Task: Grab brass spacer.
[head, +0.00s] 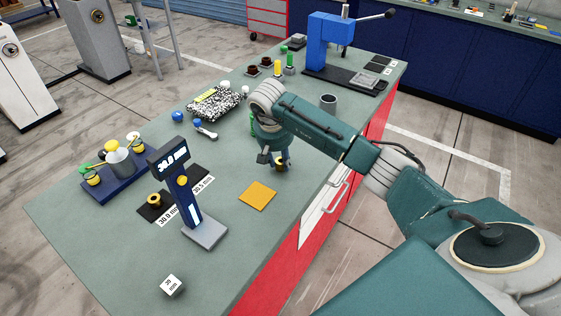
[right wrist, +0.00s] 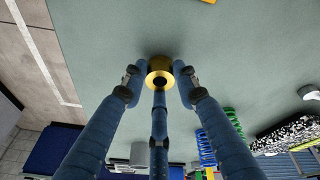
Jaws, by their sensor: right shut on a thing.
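My right gripper (head: 274,160) is low over the workbench, its fingers pointing down. In the right wrist view its three blue fingers (right wrist: 158,80) close around a brass spacer (right wrist: 160,68), a ring with a dark hole. In the head view this spacer (head: 281,163) shows partly between the fingertips. I cannot tell whether it still touches the bench. My left gripper is not in view.
A gauge stand with a lit display (head: 168,160) stands at the front left. An orange square (head: 258,195) lies in front of my gripper. A blue press (head: 327,45), a grey cup (head: 328,103) and a speckled pad (head: 216,100) are farther back. The right front bench is clear.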

